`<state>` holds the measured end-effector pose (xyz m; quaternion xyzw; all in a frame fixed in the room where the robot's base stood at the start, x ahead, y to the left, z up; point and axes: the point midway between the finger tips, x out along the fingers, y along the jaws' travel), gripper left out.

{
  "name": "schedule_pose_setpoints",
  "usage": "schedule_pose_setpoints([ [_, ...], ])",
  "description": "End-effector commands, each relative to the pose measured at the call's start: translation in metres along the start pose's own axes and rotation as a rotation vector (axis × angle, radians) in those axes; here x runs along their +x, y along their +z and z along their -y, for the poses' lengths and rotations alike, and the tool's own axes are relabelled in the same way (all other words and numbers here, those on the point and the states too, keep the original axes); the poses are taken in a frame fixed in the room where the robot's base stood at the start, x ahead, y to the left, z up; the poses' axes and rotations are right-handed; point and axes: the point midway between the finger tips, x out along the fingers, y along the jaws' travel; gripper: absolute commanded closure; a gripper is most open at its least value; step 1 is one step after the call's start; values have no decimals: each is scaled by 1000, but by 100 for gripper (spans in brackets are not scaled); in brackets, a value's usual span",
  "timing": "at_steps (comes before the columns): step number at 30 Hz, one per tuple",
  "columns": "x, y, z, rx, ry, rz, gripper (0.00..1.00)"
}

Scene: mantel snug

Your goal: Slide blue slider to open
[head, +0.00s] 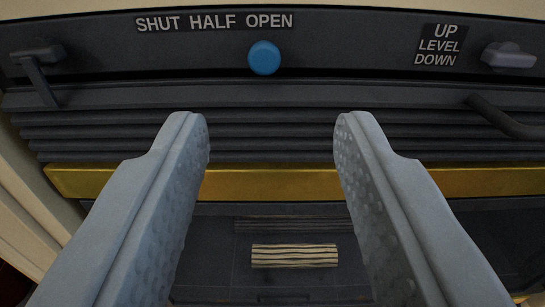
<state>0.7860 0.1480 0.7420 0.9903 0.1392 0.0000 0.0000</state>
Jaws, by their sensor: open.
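The blue slider (264,58) is a round blue knob on the dark upper panel. It sits below the label "SHUT HALF OPEN" (215,22), near the word "OPEN", with its top close to the lettering. My gripper (262,125) is open and empty. Its two grey fingers reach up from the bottom of the view, one on each side. The fingertips appear lower in the picture than the blue slider and do not touch it. The slot or track of the slider is hard to make out.
A dark lever (42,75) is at the upper left. A grey knob (508,56) stands beside the "UP LEVEL DOWN" label (440,45), with a curved dark handle (505,121) below. Ridged slats and a yellow bar (270,185) run across below the panel.

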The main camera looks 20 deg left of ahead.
Motion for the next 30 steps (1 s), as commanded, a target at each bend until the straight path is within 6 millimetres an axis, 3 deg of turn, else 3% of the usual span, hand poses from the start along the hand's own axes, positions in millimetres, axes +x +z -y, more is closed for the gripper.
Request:
schedule_pose_setpoints([
  [6,-42,0,-1,0,2,0,59],
  [12,-66,0,-1,1,3,0,59],
  [30,-74,0,-1,0,2,0,59],
])
